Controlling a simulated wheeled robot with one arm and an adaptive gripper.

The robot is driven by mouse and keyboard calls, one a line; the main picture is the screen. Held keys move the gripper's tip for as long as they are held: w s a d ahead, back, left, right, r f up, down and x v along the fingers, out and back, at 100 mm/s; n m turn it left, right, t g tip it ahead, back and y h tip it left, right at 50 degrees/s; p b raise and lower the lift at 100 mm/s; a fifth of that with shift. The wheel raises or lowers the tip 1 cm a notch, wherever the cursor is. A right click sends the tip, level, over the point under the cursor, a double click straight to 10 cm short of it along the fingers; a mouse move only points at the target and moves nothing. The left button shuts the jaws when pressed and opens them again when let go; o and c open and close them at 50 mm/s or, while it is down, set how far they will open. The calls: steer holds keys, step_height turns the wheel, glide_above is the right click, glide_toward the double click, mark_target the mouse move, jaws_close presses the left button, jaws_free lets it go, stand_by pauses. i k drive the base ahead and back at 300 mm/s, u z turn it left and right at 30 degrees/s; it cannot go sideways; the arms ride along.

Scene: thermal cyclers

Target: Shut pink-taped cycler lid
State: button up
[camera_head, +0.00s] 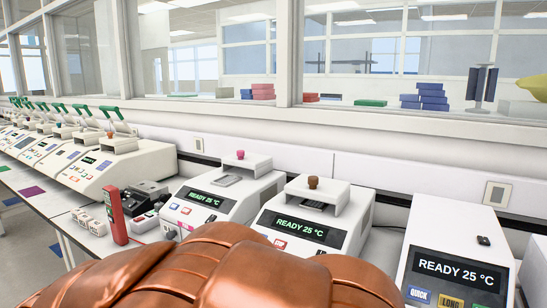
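A white cycler (232,202) with a pink knob (240,155) on its lid (246,167) stands left of the middle, its display reading READY 25 °C. A small pink strip (185,226) shows on its lower front. A flat grey piece (226,181) lies uncovered at the front of the lid, so the lid does not look fully shut; its exact position is hard to tell. The lower front of this cycler is partly hidden. My gripper is not in view.
A similar cycler (350,236) with a brown knob (313,182) stands close on the right, and another (456,232) stands farther right. A red upright device (117,215) stands to the left. Several cyclers with raised green-handled lids line the left bench.

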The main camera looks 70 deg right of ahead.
mark_target(262, 164)
steer(key=z, duration=2.25)
steer(key=k, duration=0.6)
steer(key=u, duration=0.5)
steer(key=i, duration=1.05)
steer(key=u, duration=0.2)
